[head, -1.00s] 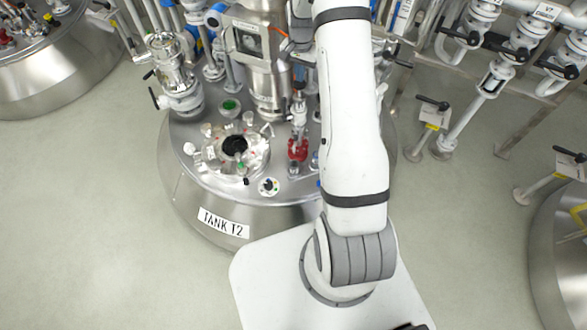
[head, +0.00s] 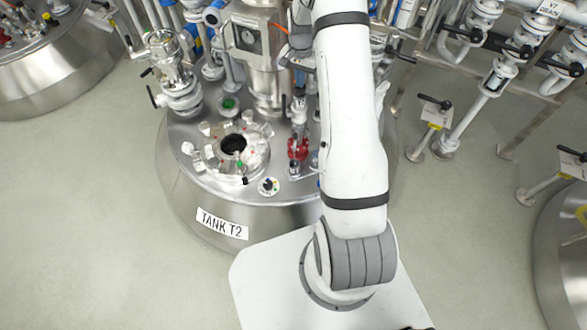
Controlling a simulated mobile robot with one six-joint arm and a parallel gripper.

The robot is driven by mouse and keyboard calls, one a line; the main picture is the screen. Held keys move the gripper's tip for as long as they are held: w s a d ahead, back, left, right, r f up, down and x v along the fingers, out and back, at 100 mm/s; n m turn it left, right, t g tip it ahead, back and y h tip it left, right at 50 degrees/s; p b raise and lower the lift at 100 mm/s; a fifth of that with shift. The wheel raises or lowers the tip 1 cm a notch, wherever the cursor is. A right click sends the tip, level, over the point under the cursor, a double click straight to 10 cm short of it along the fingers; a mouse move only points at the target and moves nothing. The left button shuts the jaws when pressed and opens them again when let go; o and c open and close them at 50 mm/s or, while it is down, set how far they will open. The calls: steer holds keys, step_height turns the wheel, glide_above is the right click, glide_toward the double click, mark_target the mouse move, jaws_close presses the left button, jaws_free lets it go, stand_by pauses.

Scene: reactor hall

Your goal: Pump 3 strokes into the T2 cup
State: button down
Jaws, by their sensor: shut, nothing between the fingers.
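Tank T2 (head: 222,224) is a steel vessel with a labelled front, left of my arm. On its lid, a slim upright fitting with a red body (head: 298,148) stands just left of my arm. A small metal part (head: 293,168) sits at its foot; I cannot tell whether it is the cup. My gripper (head: 299,92) shows only small and partly, beside my white forearm and above the red fitting. Its fingers look shut and hold nothing visible. Whether it touches the fitting's top cannot be told. My forearm hides the lid's right side.
An open round manway (head: 233,146) with clamps lies on the lid's left. A steel column (head: 262,60) and a valve (head: 178,85) rise behind it. A pipe rack with valves (head: 500,60) stands at right. Another tank (head: 60,70) is at top left. The floor at left is clear.

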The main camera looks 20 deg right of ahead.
steer(key=shift+f, duration=0.55)
steer(key=shift+r+p, duration=1.2)
steer(key=shift+r, duration=1.65)
steer(key=shift+f, duration=0.1)
